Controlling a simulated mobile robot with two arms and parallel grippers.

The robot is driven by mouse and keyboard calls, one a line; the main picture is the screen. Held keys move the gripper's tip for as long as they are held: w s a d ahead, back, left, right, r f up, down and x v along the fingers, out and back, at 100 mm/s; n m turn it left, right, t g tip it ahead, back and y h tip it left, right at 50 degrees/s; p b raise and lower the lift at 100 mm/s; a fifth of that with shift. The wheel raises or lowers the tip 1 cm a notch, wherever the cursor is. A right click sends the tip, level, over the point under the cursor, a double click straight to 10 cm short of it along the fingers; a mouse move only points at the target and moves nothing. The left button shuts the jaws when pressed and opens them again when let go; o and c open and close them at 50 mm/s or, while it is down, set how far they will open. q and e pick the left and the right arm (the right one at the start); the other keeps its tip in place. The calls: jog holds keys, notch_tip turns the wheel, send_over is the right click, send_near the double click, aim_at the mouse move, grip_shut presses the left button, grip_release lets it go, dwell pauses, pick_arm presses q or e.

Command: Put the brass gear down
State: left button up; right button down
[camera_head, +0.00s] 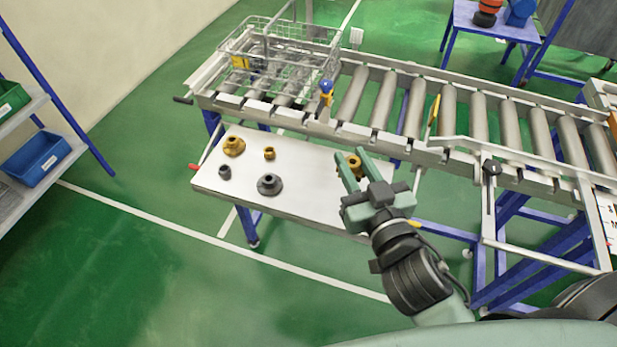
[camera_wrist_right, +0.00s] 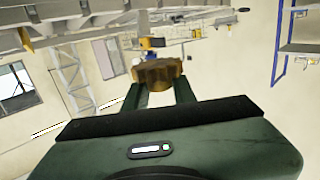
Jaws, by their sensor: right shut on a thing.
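My right gripper (camera_head: 352,170) is shut on the brass gear (camera_head: 355,161), which sits between its fingertips over the right part of the small white table (camera_head: 300,198). In the right wrist view the brass gear (camera_wrist_right: 158,73) shows its toothed edge between the two green fingers (camera_wrist_right: 158,95). I cannot tell whether the gear touches the table or is above it. My left gripper is not in view.
On the table's left part stand a brass flanged part (camera_head: 233,146), a small brass part (camera_head: 269,153), a small dark part (camera_head: 225,172) and a dark flanged part (camera_head: 269,185). Behind it runs a roller conveyor (camera_head: 345,100) with a wire basket (camera_head: 280,50).

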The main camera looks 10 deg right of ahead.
jog(key=w+a+r+n+y+b, duration=0.1)
jog(key=w+a+r+n+y, duration=0.2)
jog(key=w+r, duration=0.45)
jog(key=b, duration=0.2)
send_over(317, 183)
jog(key=shift+m, duration=0.4)
notch_tip(317, 183, down, 16)
jog(key=shift+r, duration=0.2)
jog(key=shift+f, duration=0.65)
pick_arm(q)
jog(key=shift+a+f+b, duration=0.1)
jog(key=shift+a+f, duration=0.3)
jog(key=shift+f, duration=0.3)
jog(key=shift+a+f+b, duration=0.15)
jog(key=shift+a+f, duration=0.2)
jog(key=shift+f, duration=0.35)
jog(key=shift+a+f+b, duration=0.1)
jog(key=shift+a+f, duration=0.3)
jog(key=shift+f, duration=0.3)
pick_arm(e)
jog(key=shift+f, duration=1.95)
jog(key=shift+f, duration=0.2)
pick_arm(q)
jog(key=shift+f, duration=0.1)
pick_arm(e)
jog(key=c, duration=1.1)
grip_release()
jog(key=shift+c, duration=0.2)
